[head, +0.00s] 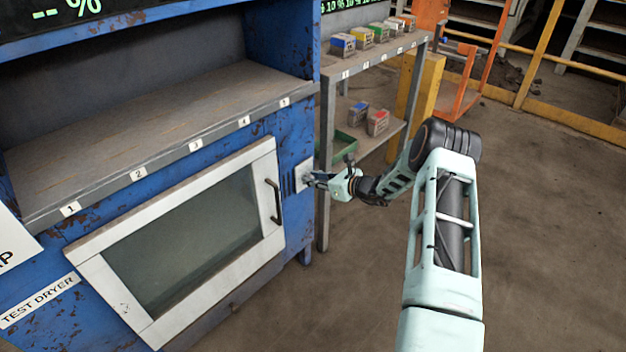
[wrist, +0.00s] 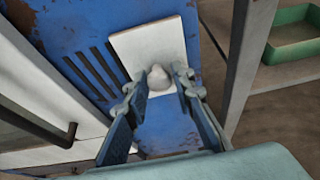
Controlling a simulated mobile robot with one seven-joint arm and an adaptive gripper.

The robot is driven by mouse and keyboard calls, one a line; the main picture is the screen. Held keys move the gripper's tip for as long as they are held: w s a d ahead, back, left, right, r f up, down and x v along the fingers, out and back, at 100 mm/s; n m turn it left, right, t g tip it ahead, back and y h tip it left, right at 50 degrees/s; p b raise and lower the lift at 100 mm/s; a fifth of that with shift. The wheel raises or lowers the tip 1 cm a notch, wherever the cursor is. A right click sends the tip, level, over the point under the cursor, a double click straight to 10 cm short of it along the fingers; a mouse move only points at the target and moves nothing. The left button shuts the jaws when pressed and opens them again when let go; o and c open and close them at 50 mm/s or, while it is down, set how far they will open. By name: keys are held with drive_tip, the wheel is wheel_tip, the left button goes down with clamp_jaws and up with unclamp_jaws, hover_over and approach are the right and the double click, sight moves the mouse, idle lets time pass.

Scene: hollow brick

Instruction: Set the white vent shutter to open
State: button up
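The white vent shutter (wrist: 128,46) is a flat plate with a rounded pale knob (wrist: 159,80), on the blue dryer front. Dark vent slots (wrist: 90,72) show uncovered at the plate's left; whether more lie behind it is hidden. In the head view, the shutter (head: 302,172) is right of the oven door, partly hidden by my gripper (head: 310,180). In the wrist view, my gripper (wrist: 161,84) has its fingers apart, one on each side of the knob. Its tips look close to the knob, but I cannot tell whether they touch it.
The dryer door (head: 190,240) with its dark handle (head: 274,200) is close at the left. A grey shelf rack (head: 325,150) stands close at the right, with a green tray (wrist: 295,38) on it. Open floor (head: 540,220) lies farther right.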

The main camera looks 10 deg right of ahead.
drive_tip(key=o, duration=0.4)
drive_tip(key=shift+w+d, duration=0.1)
drive_tip(key=shift+d, duration=0.1)
drive_tip(key=shift+c, duration=0.2)
drive_tip(key=v, duration=1.2)
